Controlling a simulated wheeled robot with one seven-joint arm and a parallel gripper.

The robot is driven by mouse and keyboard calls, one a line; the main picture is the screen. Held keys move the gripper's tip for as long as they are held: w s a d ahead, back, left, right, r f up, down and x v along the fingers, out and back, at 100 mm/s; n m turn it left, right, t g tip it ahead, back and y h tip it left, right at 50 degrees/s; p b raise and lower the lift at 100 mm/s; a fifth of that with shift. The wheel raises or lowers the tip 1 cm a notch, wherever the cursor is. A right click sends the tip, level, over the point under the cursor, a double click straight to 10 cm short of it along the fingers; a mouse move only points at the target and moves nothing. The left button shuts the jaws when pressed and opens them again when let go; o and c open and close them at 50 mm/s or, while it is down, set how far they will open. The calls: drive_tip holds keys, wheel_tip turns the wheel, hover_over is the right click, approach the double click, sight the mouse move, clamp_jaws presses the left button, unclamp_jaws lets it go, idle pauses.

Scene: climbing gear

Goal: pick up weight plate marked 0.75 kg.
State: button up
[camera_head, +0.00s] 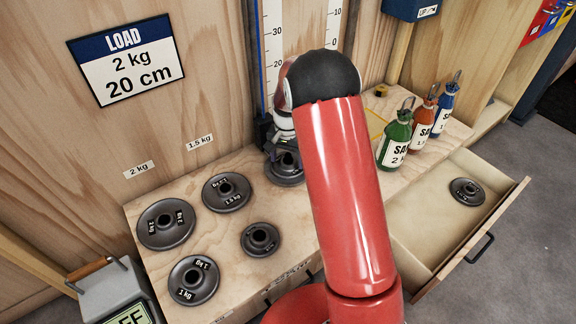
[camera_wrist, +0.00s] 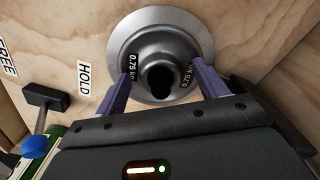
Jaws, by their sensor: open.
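The weight plate marked 0.75 kg (camera_wrist: 158,28) is a dark grey disc with a raised hub and a centre hole, against a wood surface in the wrist view. Its two labels sit on either side of the hub. My gripper (camera_wrist: 161,72) is open, with one purple finger at each side of the hub; I cannot tell whether they touch it. In the head view a plate (camera_head: 285,179) sits below my gripper at the back of the bench, partly hidden by my wrist. My red arm covers much of the middle.
Other plates lie on the bench (camera_head: 222,255): 2 kg (camera_head: 151,238), 1.5 kg (camera_head: 217,201), 1 kg (camera_head: 183,294), and a smaller one (camera_head: 260,249). Another plate (camera_head: 467,197) is in the open drawer (camera_head: 400,236). A wall rises behind.

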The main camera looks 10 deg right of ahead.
drive_tip(key=shift+f, duration=0.1)
drive_tip(key=shift+c, duration=0.4)
clamp_jaws()
